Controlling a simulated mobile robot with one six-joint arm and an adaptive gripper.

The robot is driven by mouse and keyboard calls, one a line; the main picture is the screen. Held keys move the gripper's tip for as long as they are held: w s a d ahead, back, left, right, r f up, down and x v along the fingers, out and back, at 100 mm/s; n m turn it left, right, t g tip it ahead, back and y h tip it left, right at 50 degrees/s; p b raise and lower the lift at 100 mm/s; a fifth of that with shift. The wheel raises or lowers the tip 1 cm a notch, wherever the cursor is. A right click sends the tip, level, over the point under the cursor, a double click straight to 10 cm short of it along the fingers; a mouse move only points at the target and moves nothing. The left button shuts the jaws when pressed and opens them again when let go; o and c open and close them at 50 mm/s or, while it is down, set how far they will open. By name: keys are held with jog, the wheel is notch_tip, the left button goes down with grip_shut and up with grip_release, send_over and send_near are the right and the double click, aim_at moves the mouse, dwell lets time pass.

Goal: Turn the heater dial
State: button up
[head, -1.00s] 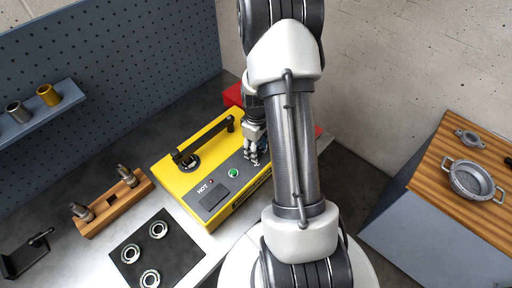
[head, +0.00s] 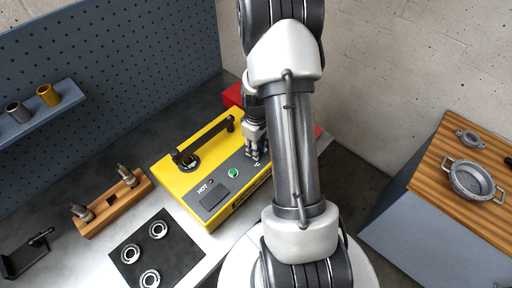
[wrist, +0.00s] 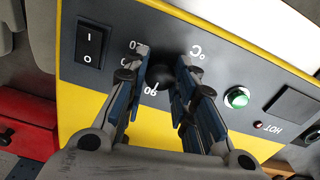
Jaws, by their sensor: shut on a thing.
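The heater is a yellow box with a dark control panel (head: 224,188). Its dial (wrist: 156,78) is a small black knob with a printed scale around it, seen between the fingers in the wrist view. My gripper (wrist: 163,64) is shut on the dial, one blue-padded finger on each side. The gripper also shows in the head view (head: 256,158) over the far right part of the panel. There the dial is largely hidden by the fingers.
The panel also has a rocker switch (wrist: 89,44), a green lamp (wrist: 237,97) and a HOT light. A black bar (head: 203,145) stands over the heater top. A wooden block (head: 112,205) and a dark mat (head: 178,260) with rings lie to the left.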

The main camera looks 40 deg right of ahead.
jog(key=m, duration=0.3)
jog(key=shift+m, duration=0.4)
jog(key=m+b, duration=0.1)
jog(key=m, duration=0.2)
jog(key=shift+m, duration=0.3)
jog(key=m, duration=0.3)
jog(key=shift+m, duration=2.2)
jog(key=o, duration=1.1)
